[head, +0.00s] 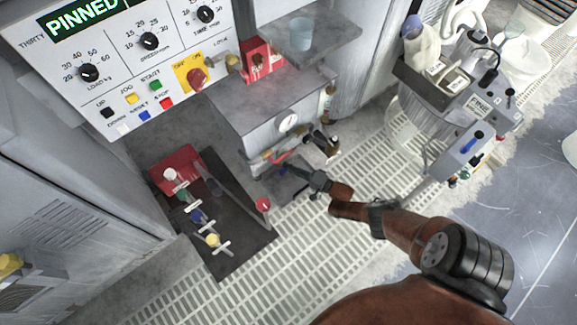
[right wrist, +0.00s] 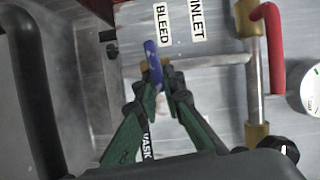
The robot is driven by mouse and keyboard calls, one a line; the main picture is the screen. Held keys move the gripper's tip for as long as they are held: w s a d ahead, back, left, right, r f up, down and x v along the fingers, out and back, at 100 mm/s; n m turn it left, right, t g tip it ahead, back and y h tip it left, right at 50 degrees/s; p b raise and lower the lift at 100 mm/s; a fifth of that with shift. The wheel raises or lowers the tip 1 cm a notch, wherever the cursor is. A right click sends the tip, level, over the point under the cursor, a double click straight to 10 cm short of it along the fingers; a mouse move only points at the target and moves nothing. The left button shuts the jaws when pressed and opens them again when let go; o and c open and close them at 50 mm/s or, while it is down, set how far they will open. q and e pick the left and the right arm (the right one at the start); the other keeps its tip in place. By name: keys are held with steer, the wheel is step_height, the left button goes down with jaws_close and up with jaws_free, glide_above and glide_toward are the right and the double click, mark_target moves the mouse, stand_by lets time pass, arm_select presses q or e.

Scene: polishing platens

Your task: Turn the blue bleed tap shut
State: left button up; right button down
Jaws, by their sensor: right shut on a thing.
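The blue bleed tap (right wrist: 152,60) shows in the right wrist view, a narrow blue lever standing out from the grey panel beside the BLEED label (right wrist: 162,25). My right gripper (right wrist: 160,80) has its green and dark fingers closed on the lever from below, one on each side. Its tips cover part of the lever and the fitting behind it. In the head view my right gripper (head: 299,179) is at the low front of the grey cabinet (head: 268,118), and the tap is too small and covered to make out clearly. My left gripper is not in view.
A red lever (right wrist: 274,50) and brass pipe fittings stand just right of the tap, by the INLET label. A gauge (head: 288,122) is on the cabinet above. Open floor grating (head: 305,245) lies below.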

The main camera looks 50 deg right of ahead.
steer(key=shift+d, duration=0.1)
steer(key=c, duration=2)
jaws_free()
steer(key=shift+c, duration=0.2)
steer(key=shift+s, duration=0.1)
steer(key=s+d, duration=0.1)
steer(key=s, duration=1)
steer(key=shift+s+d+r, duration=0.25)
steer(key=shift+s+d, duration=0.05)
steer(key=shift+d, duration=0.1)
